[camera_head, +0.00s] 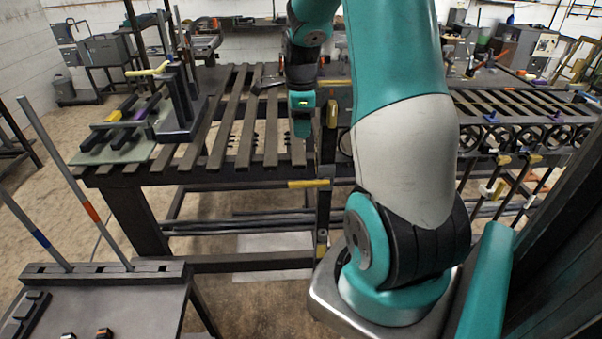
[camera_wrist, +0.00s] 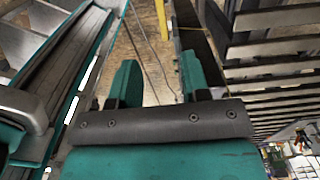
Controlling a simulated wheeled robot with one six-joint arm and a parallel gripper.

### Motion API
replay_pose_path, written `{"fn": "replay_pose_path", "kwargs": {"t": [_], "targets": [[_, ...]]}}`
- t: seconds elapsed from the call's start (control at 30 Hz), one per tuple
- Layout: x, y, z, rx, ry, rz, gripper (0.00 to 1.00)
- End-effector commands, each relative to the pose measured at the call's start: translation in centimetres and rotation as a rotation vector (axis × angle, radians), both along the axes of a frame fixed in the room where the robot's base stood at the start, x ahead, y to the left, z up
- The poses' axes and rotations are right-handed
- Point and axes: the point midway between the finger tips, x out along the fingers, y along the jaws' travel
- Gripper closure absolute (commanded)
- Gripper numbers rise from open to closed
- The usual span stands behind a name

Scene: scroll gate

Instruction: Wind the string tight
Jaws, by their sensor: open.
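My gripper (camera_head: 302,118) hangs beside the right end of the slatted table, with its teal fingers pointing down. In the wrist view my gripper (camera_wrist: 158,75) is open, with two teal fingers apart and nothing between them. I cannot clearly make out a string. A thin line (camera_wrist: 155,60) shows beyond the fingers in the wrist view, over the brown floor, but I cannot tell whether it is a string. A dark fixture with uprights and a yellow handle (camera_head: 148,70) stands on the left of the table, apart from my gripper.
The slatted metal table (camera_head: 228,125) fills the middle. A bench with dark rings and coloured clips (camera_head: 503,159) stands at the right. At the lower left, a rack (camera_head: 105,271) holds two grey rods with blue and orange bands. Bare floor lies between rack and table.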

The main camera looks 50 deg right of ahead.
Motion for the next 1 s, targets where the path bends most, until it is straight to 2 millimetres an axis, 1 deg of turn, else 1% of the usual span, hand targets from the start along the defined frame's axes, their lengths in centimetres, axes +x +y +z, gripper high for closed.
{"fn": "replay_pose_path", "kwargs": {"t": [0.17, 0.6, 0.7, 0.83, 1.0], "targets": [[-0.1, 0.0, -2.3, 0.003, 0.005, -0.008, 0.57], [-0.1, 0.2, -12.2, 0.004, 0.006, -0.003, 0.57], [-0.1, 0.2, -14.1, 0.004, 0.005, -0.003, 0.57], [0.0, 0.1, -15.8, 0.002, 0.003, -0.003, 0.57], [0.0, 0.1, -17.0, 0.002, 0.001, -0.003, 0.57]]}}
